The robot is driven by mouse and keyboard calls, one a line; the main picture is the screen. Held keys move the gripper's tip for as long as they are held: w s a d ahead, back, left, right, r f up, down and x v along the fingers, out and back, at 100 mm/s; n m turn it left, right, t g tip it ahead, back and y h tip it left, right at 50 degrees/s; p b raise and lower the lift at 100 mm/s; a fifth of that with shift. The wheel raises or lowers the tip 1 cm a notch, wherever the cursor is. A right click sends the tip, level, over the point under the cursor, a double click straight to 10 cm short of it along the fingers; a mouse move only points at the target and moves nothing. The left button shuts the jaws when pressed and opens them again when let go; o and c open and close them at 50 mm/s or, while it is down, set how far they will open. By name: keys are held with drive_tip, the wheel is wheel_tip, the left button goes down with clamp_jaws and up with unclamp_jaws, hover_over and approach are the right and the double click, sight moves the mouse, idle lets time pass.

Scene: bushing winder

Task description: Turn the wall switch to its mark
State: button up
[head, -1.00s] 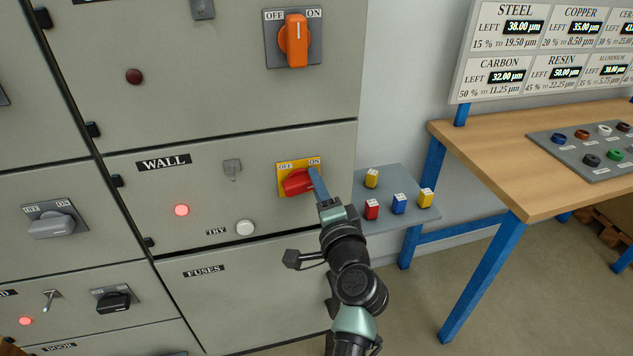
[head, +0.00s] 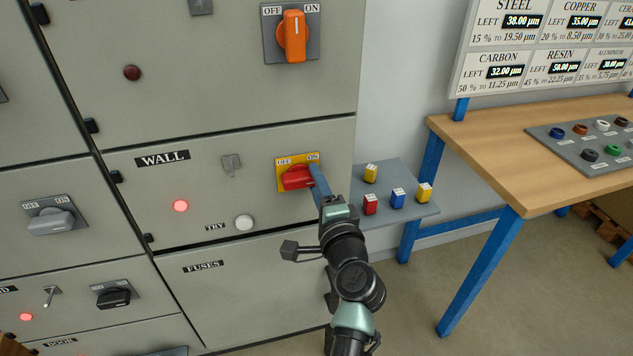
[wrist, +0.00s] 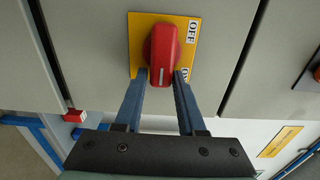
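The wall switch (head: 297,177) is a red handle on a yellow plate with OFF and ON labels, on the grey panel marked WALL. In the wrist view the red handle (wrist: 163,52) has a pale line at its near end, on the ON side; the ON label is partly hidden by a finger. My gripper (wrist: 162,77) has one blue finger on each side of that near end, seeming to touch it. In the head view my gripper (head: 315,178) reaches the handle from the right, and the handle lies nearly level.
A red lamp (head: 181,206) glows and a white TRY button (head: 244,222) sits below left. An orange switch (head: 293,36) is above. A small grey shelf (head: 418,212) with coloured blocks is right of the cabinet, beside a wooden table (head: 480,150).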

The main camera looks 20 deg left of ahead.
drive_tip(key=shift+o, duration=1.4)
drive_tip(key=b+v, duration=0.1)
drive_tip(key=v, duration=1.2)
